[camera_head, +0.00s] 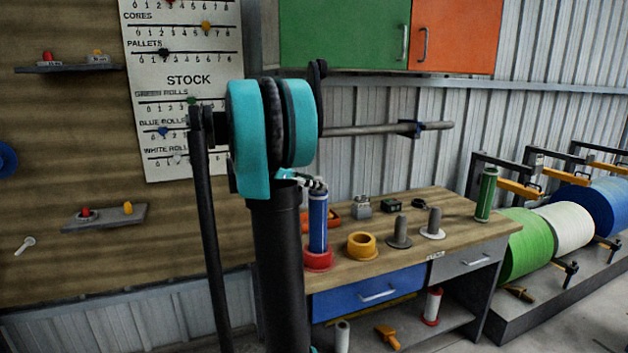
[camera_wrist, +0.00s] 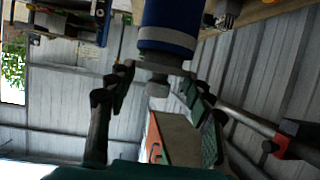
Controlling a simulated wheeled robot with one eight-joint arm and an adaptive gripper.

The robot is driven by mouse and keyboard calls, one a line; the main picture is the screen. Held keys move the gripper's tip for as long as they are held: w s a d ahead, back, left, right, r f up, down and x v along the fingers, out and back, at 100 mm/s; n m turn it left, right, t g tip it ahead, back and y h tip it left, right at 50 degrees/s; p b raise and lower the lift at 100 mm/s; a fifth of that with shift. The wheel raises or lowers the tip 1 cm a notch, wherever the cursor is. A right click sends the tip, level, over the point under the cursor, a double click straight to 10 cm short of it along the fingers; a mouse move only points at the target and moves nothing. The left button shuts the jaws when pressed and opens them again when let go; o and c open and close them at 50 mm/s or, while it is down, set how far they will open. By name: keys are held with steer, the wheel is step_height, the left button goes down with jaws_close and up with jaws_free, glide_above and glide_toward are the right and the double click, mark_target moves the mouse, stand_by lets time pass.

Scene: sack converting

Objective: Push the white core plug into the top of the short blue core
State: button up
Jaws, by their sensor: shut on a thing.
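The blue core (camera_head: 318,222) stands upright in a red base (camera_head: 318,262) at the bench's left end. In the wrist view the blue core (camera_wrist: 168,28) comes in from the top edge, with a pale band near its end. The pale grey-white core plug (camera_wrist: 158,76) is between the fingers of my gripper (camera_wrist: 157,82), close against that end. My gripper (camera_head: 312,182) is shut on the plug at the top of the core. I cannot tell how deep the plug sits, as the fingers and my arm hide part of it.
The bench (camera_head: 450,212) also holds a yellow ring-shaped part (camera_head: 361,246), two grey posts (camera_head: 400,232) on round bases, small dark devices, a metal weight-like block (camera_head: 362,207) and a green core (camera_head: 486,195). Large rolls (camera_head: 525,243) stand to the right. Cabinets (camera_head: 345,35) hang above.

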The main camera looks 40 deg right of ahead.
steer(key=shift+f, duration=0.25)
steer(key=o, duration=1.2)
steer(key=v, duration=1.2)
